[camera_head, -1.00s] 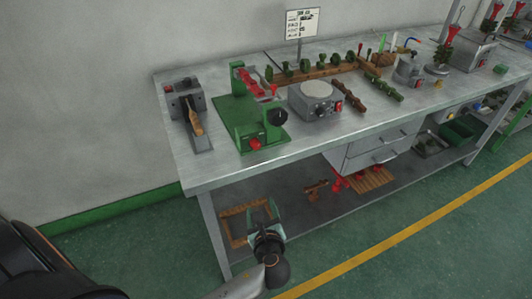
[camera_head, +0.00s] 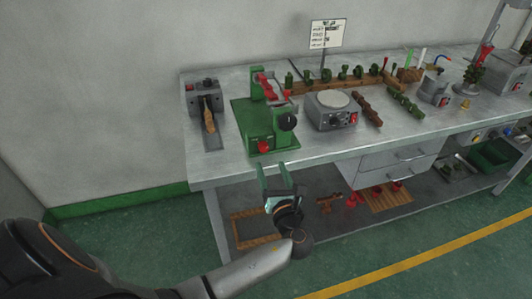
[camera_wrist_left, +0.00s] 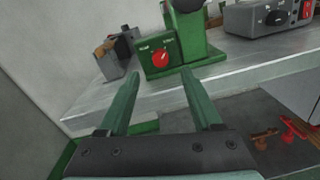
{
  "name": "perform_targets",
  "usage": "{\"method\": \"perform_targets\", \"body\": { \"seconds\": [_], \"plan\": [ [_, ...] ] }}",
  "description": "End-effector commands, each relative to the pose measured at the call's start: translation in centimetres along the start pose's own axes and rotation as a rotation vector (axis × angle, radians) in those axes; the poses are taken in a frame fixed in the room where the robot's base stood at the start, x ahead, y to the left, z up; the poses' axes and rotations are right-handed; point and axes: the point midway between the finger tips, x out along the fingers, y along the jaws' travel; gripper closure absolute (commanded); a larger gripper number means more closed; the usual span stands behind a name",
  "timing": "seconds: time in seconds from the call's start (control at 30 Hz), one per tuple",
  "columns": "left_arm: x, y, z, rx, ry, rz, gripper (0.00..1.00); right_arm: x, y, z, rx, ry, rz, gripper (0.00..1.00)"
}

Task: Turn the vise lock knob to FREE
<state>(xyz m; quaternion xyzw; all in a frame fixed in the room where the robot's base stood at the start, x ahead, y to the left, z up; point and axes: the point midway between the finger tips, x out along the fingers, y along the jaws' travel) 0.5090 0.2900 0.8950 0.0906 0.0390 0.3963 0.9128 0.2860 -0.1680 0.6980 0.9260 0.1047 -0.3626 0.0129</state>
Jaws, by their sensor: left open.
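The green vise (camera_head: 268,115) stands near the front edge of the grey workbench. Its red lock knob (camera_head: 263,146) is on the front face, low down. In the left wrist view, the red knob (camera_wrist_left: 161,57) sits on a green panel with small white labels on both sides, too small to read surely. My left gripper (camera_head: 277,172) is open and empty, in front of the bench edge and below the knob. In the left wrist view, the gripper (camera_wrist_left: 160,77) has its fingers apart, the knob showing beyond and between their tips, not touched. My right gripper is out of view.
A grey device (camera_head: 332,110) with a round top stands right of the vise. A grey block with a wooden-handled tool (camera_head: 209,121) is to the left. The bench edge (camera_head: 330,154) lies near my gripper. A lower shelf holds a wooden rack (camera_head: 256,228).

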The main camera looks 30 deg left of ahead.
Motion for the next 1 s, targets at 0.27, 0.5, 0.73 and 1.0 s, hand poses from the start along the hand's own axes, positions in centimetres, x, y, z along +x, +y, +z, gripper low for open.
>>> {"method": "perform_targets", "body": {
  "seconds": [0.27, 0.5, 0.73, 1.0],
  "plan": [
    [5.2, 0.0, 0.0, -0.001, -0.001, 0.0, 0.34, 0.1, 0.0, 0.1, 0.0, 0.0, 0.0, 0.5],
    [7.0, 0.0, 0.0, -0.002, 0.001, -0.001, 0.34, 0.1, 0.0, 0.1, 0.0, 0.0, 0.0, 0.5],
    [7.0, 0.0, 0.0, -0.002, 0.001, -0.001, 0.34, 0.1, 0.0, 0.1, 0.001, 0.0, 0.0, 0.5],
    [7.0, 0.0, 0.0, -0.002, 0.001, -0.001, 0.6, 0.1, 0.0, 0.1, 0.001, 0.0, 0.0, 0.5]
  ]
}}
